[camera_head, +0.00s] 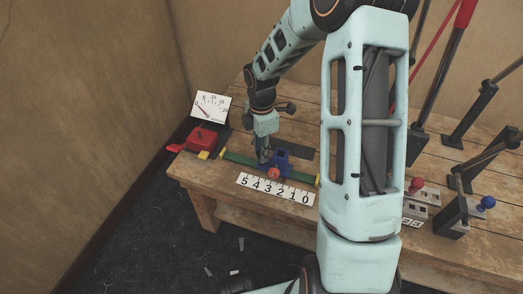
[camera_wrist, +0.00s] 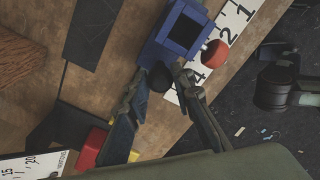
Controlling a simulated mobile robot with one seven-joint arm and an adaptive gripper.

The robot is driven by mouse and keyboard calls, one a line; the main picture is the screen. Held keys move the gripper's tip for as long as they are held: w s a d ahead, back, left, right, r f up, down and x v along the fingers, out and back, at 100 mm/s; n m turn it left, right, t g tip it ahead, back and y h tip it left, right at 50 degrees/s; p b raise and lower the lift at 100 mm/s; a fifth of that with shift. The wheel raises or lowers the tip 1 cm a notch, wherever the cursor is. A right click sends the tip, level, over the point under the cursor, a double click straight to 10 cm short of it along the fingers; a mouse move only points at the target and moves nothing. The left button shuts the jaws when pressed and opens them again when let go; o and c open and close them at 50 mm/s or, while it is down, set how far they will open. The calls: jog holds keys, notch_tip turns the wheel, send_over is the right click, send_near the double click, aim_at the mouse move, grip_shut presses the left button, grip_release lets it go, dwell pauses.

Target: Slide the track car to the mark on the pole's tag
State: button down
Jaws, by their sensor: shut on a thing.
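The track car (camera_head: 283,158) is a blue block with a square opening on a green rail (camera_head: 240,158), and it also shows in the wrist view (camera_wrist: 165,42). A red ball (camera_head: 274,173) on its front side stands beside the number strip (camera_head: 262,197), marked 5 to 0 from left to right. In the wrist view the ball (camera_wrist: 215,53) covers the strip between 4 and 2. My gripper (camera_head: 264,158) is at the car's left side. In the wrist view its fingers (camera_wrist: 160,82) close around a dark round knob beside the car. No pole tag with a mark can be made out.
Left of the rail are a red device (camera_head: 201,137), a yellow block (camera_head: 203,155) and a white dial card (camera_head: 211,106). To the right stand dark levers (camera_head: 428,100), red and blue knobs, and a small tag (camera_head: 412,221) too small to read. A wall bounds the left.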

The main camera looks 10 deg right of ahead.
jog(key=w+a, duration=0.1)
jog(key=a, duration=0.1)
jog(key=w+a+p, duration=0.1)
jog(key=w+a, duration=0.2)
jog(key=a, duration=0.1)
jog(key=shift+w+a+p, duration=0.3)
jog(key=shift+a+p, duration=0.1)
jog(key=c, duration=1.7)
grip_release()
jog(key=shift+s+d, duration=0.1)
jog(key=shift+o, duration=0.2)
notch_tip(320, 180, up, 12)
